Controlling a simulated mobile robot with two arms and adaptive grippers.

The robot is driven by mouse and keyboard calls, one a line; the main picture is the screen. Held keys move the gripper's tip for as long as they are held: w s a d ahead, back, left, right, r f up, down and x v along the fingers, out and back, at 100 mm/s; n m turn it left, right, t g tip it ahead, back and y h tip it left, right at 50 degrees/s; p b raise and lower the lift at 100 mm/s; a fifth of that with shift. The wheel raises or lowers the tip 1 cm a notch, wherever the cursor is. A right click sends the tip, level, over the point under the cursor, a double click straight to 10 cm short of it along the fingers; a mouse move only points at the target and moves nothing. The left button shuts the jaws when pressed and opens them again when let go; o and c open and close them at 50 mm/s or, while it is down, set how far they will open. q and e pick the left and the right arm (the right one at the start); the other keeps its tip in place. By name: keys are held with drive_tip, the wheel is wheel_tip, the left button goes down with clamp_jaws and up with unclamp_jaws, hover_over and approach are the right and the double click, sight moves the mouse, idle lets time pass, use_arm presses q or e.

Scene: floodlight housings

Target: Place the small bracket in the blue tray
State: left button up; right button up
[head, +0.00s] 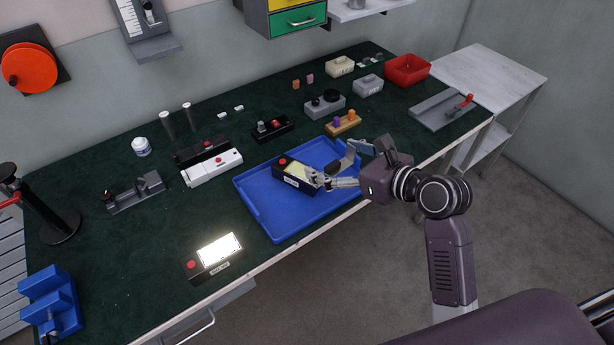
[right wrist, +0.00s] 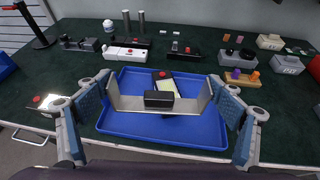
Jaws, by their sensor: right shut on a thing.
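My right gripper (head: 337,165) is over the right part of the blue tray (head: 272,221). Its fingers are spread wide and shut on the two ends of a grey U-shaped bracket (right wrist: 192,105). The bracket has a black block on its middle and shows in the head view as a dark grey piece (head: 345,163) between the fingers. It appears held above the tray; the exact gap cannot be told. A black housing (head: 291,183) with a red button and a pale panel lies in the tray, partly hidden by the gripper. My left gripper is not in view.
A lit housing (head: 216,257) lies left of the tray near the table's front edge. White (head: 211,168) and black (head: 271,129) housings stand behind the tray. The tray's left part is bare.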

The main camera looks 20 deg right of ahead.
drive_tip(key=shift+m+t+h, duration=0.4)
drive_tip(key=shift+m+h, duration=0.2)
drive_tip(key=shift+h, duration=0.1)
drive_tip(key=w+f, duration=0.1)
drive_tip(key=f, duration=0.4)
drive_tip(key=w+f, duration=0.1)
drive_tip(key=f, duration=0.3)
drive_tip(key=w+a+f, duration=0.1)
drive_tip(key=f, duration=0.4)
drive_tip(key=shift+w+f, duration=0.1)
drive_tip(key=shift+f, duration=0.2)
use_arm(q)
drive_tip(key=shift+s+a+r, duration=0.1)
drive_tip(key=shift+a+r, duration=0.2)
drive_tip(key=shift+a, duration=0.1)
use_arm(e)
drive_tip(key=shift+d+f, duration=0.1)
drive_tip(key=shift+f, duration=1.8)
drive_tip(key=shift+f, duration=0.1)
drive_tip(key=o, duration=1.1)
use_arm(q)
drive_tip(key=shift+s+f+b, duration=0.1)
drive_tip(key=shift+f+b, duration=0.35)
drive_tip(key=shift+b, duration=0.05)
use_arm(e)
drive_tip(key=v, duration=1.2)
drive_tip(key=shift+r, duration=0.2)
